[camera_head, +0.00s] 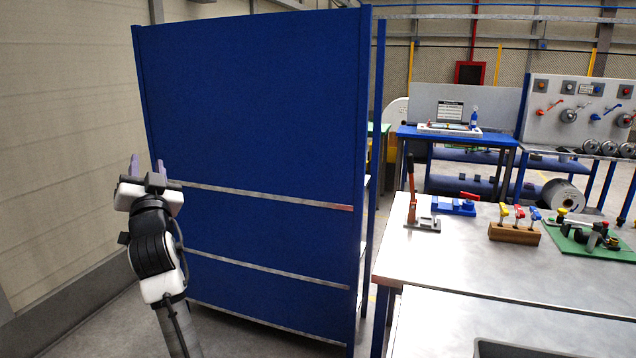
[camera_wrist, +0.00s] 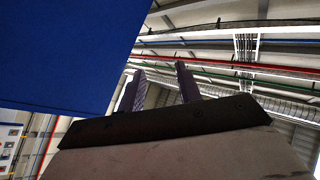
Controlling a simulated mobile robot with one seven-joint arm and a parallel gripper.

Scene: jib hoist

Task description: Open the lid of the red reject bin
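The red reject bin and its lid cannot be made out in either view. My gripper (camera_head: 147,167) is raised at the left of the head view, in front of the large blue panel. Its two purple fingers point up and stand apart with nothing between them. In the wrist view the gripper (camera_wrist: 160,88) also shows open and empty, with the ceiling behind it and the blue panel at upper left.
The tall blue panel (camera_head: 250,100) of a rack fills the centre left. A steel workbench (camera_head: 480,265) with a toggle clamp (camera_head: 412,200), a wooden block with coloured handles (camera_head: 514,232) and a green mat (camera_head: 570,240) stands at right. A beige wall (camera_head: 65,130) bounds the left.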

